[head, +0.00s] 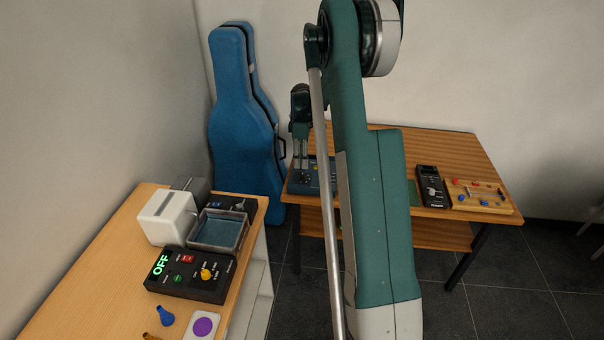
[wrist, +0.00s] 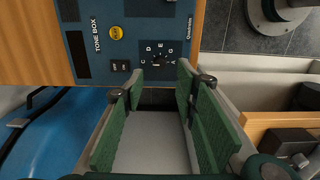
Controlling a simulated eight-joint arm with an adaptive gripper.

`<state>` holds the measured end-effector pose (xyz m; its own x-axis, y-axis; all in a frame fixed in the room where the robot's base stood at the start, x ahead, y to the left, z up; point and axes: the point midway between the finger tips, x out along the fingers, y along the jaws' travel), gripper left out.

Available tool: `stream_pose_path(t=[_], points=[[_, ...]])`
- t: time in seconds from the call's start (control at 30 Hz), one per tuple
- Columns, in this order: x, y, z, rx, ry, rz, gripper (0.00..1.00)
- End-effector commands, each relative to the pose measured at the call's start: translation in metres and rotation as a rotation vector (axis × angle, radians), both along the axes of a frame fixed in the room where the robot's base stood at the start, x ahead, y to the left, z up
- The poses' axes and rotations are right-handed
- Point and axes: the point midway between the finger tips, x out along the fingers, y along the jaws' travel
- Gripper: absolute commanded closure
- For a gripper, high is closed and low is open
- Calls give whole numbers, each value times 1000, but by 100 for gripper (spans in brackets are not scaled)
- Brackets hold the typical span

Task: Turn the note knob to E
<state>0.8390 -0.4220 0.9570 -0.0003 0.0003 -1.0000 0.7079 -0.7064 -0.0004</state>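The blue tone box (wrist: 128,12) fills the upper middle of the wrist view, with a dark note knob (wrist: 158,61) ringed by the letters C, D, E, G and A. Which letter the knob points to is too small to tell. My gripper (wrist: 161,72) is open, its green-padded fingers apart to the left and right of the knob, with nothing seen between the pads. In the head view my gripper (head: 303,158) points down over the left part of the tone box (head: 327,188), on the back table. My arm hides part of the box there.
The back table (head: 445,150) also bears a black handheld device (head: 432,186) and a wooden board (head: 480,196) with coloured pieces. A blue instrument case (head: 240,120) stands against the wall, left of my gripper. A yellow button (wrist: 116,32) sits near the knob.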

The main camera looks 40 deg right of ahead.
Motion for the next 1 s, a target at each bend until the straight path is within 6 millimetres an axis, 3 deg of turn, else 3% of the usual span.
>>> stream_pose_path(t=[0.47, 1.0], points=[[0, 0, -10, 0, 0, -1, 70], [0, 0, -68, 0, 0, -1, 70]])
